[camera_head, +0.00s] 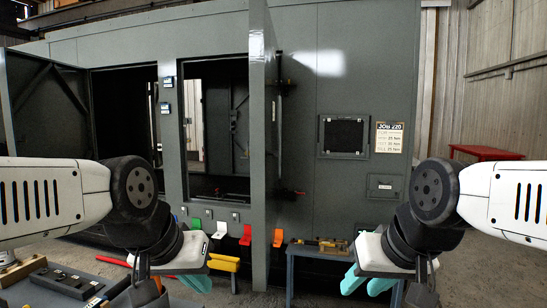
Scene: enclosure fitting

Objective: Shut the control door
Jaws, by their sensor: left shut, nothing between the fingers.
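The grey enclosure has a tall door (257,150) standing open toward me, seen nearly edge-on beside a dark opening (215,130). Another wide door (42,100) stands open at the far left. Neither door carries a readable name, so I cannot tell for sure which is the control door. My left gripper (197,282), with teal fingertips, is shut and empty, low and left of the edge-on door. My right gripper (367,284) shows two teal fingertips apart with nothing between them, low and right of that door. Neither gripper appears to touch a door.
A small bench (310,252) with tools stands right of the edge-on door. Coloured tags (221,230) line the enclosure's lower front. A job sheet (389,137) hangs on the right panel. A tool tray (62,281) lies at lower left. A red table (484,153) stands at the back right.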

